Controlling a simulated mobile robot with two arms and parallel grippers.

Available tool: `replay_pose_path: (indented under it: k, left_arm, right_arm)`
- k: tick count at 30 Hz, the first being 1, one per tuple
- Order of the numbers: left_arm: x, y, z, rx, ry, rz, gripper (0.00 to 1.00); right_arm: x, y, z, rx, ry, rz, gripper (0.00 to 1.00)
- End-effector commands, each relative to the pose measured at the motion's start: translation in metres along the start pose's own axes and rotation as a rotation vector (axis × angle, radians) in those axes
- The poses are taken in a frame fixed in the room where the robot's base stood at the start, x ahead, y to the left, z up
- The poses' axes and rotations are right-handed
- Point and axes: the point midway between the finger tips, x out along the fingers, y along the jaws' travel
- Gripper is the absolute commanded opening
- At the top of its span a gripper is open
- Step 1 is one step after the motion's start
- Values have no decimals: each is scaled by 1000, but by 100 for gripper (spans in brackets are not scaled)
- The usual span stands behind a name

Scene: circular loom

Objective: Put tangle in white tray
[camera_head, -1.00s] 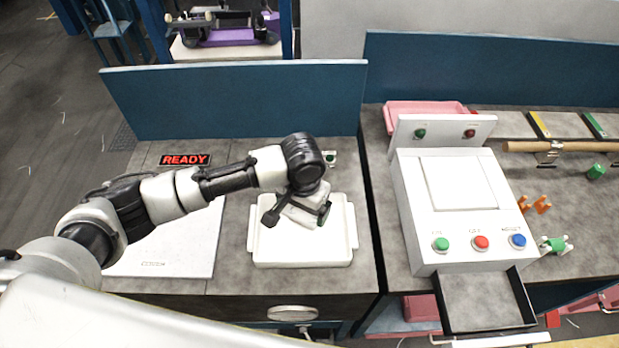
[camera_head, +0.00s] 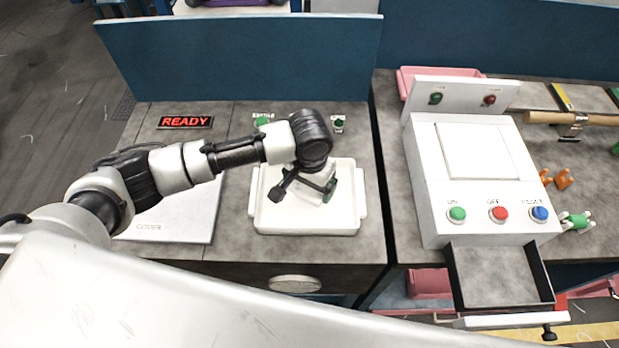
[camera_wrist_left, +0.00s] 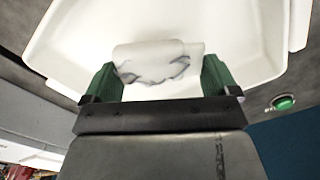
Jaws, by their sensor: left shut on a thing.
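The white tray (camera_head: 262,222) sits on the grey bench in front of my left arm. My left gripper (camera_head: 305,190) is over the tray, inside its outline in the head view. In the left wrist view its green-padded fingers (camera_wrist_left: 160,80) are shut on the tangle (camera_wrist_left: 150,58), a whitish bundle with grey strands. The tray's white floor (camera_wrist_left: 220,28) lies behind the tangle; I cannot tell whether the two touch. In the head view the tangle cannot be made out against the tray. My right gripper is not in view.
A white cover plate (camera_head: 185,215) lies left of the tray, partly behind my arm. A red READY sign (camera_head: 185,122) and a blue panel (camera_head: 240,62) stand behind. A white machine (camera_head: 475,175) with coloured buttons and an open drawer (camera_head: 500,275) is to the right.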

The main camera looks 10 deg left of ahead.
Motion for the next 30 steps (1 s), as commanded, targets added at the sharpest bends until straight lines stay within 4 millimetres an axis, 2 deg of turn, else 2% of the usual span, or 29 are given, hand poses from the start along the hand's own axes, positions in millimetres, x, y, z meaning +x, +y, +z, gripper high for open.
replay_pose_path:
  k: [6,28,29,30]
  left_arm:
    - [15,0,0,-1,0,1,61]
    - [24,0,0,0,0,1,61]
    - [24,0,0,0,0,1,91]
    - [23,0,0,0,0,1,97]
  right_arm:
    - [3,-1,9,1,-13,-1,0]
    - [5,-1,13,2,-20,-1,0]
    - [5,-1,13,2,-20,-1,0]
    - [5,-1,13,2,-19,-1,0]
